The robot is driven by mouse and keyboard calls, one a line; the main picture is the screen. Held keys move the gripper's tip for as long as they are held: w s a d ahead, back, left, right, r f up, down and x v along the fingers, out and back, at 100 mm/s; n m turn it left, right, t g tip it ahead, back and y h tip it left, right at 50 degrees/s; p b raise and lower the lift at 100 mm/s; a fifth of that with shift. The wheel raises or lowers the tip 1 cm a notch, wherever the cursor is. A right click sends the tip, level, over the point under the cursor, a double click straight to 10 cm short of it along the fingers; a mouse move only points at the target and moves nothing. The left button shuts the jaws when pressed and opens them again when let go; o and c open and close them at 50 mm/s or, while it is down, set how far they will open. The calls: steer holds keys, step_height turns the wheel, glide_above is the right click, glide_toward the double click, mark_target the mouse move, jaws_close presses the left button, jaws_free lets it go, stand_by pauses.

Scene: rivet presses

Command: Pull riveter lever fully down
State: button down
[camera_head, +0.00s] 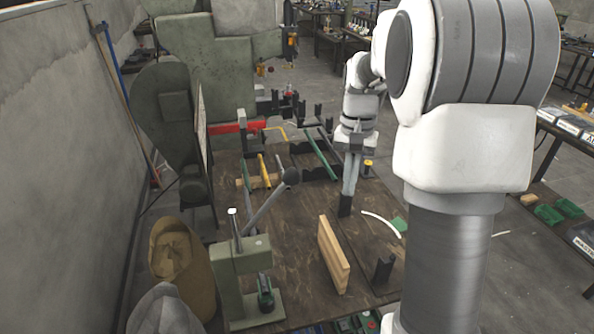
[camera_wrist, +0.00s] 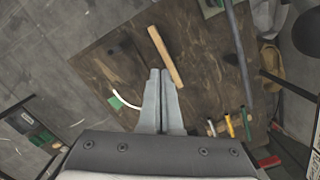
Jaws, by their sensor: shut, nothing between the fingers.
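The green riveter (camera_head: 241,265) stands at the near left of the wooden table in the head view. Its grey lever (camera_head: 265,208) slants up and to the right and ends in a dark round knob (camera_head: 291,177), so it is raised. My gripper (camera_head: 345,208) points down over the table, to the right of the knob and apart from it. Its fingers are together and empty, as the wrist view (camera_wrist: 162,73) also shows. In that view a long grey rod (camera_wrist: 240,60) at the right appears to be the lever; its knob is not clear there.
A wooden block (camera_head: 333,255) stands on the table (camera_head: 300,225) between riveter and gripper. A white curved strip (camera_head: 382,222) and a dark bracket (camera_head: 384,270) lie to the right. Coloured rods (camera_head: 265,171) are behind the lever; a tan sack (camera_head: 181,262) is left of the riveter.

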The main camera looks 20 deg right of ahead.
steer(key=shift+d+f, duration=0.5)
steer(key=shift+d, duration=0.25)
steer(key=shift+d+f, duration=0.5)
steer(key=shift+d, duration=0.2)
steer(key=shift+d, duration=0.1)
steer(key=shift+d+f+b, duration=0.35)
steer(key=shift+d+f, duration=0.2)
steer(key=shift+d, duration=0.1)
steer(key=shift+d, duration=0.1)
steer(key=shift+d+f, duration=0.5)
steer(key=shift+d, duration=0.15)
